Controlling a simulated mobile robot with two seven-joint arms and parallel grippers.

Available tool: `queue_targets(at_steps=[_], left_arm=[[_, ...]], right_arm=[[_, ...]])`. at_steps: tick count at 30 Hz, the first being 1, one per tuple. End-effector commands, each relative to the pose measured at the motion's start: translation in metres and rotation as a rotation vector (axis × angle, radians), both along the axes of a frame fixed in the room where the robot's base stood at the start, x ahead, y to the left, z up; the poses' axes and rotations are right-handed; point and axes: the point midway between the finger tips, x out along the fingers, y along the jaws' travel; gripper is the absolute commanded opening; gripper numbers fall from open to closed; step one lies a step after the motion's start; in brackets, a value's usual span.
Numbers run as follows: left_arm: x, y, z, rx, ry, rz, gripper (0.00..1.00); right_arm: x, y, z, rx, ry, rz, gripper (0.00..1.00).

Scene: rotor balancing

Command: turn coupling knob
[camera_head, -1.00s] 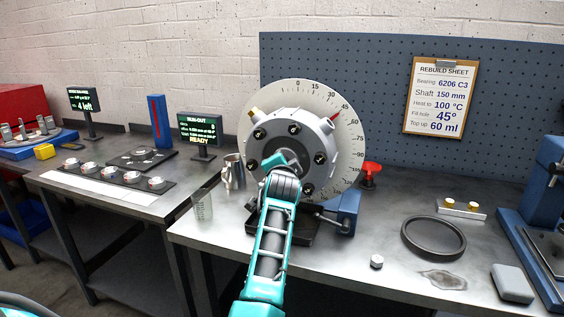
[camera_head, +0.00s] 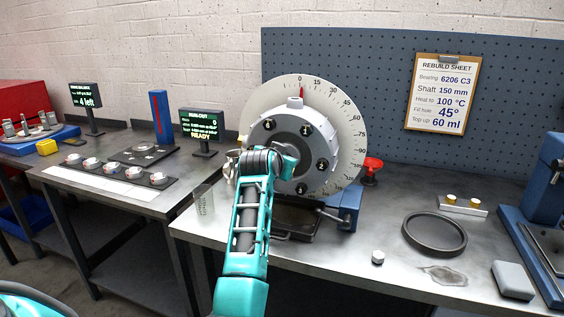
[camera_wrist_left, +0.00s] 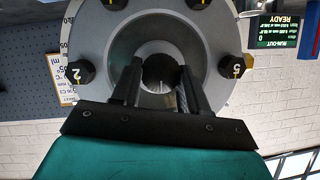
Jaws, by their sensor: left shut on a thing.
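The round grey coupling (camera_head: 312,172) stands upright in front of a white angle dial (camera_head: 349,125). Dark bolts ring its face, and a red pointer (camera_head: 302,92) at its top sits close to the dial's 0 mark. My left gripper (camera_head: 284,160) is at the coupling's middle. In the left wrist view its two fingers (camera_wrist_left: 160,70) lie either side of the dark round centre of the coupling (camera_wrist_left: 200,55), shut on the knob. The knob is mostly hidden by the gripper in the head view. My right gripper is not in view.
A blue clamp (camera_head: 346,205) and a red knob-like part (camera_head: 372,168) stand right of the coupling. A clear beaker (camera_head: 204,200) is at the bench's left edge. The run-out display (camera_head: 202,126) reads READY.

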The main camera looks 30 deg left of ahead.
Motion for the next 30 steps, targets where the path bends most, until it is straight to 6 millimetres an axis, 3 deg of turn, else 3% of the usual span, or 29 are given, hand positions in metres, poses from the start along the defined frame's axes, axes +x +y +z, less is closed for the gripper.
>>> queue_targets(at_steps=[18, 19, 26, 30], left_arm=[[0.0000, 0.0000, -0.0009, -0.044, -0.008, 0.000, 0.13], [0.0000, 0.0000, -0.0009, -0.044, -0.008, 0.000, 0.46], [-0.0001, 0.0002, -0.0005, -0.043, -0.009, 0.000, 0.68], [-0.0001, 0.0003, -0.0003, -0.043, -0.009, 0.000, 0.69]], right_arm=[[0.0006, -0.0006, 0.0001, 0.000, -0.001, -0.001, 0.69], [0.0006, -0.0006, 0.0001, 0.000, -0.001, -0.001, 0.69], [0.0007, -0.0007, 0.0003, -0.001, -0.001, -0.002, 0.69], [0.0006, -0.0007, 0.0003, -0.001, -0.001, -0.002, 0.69]])
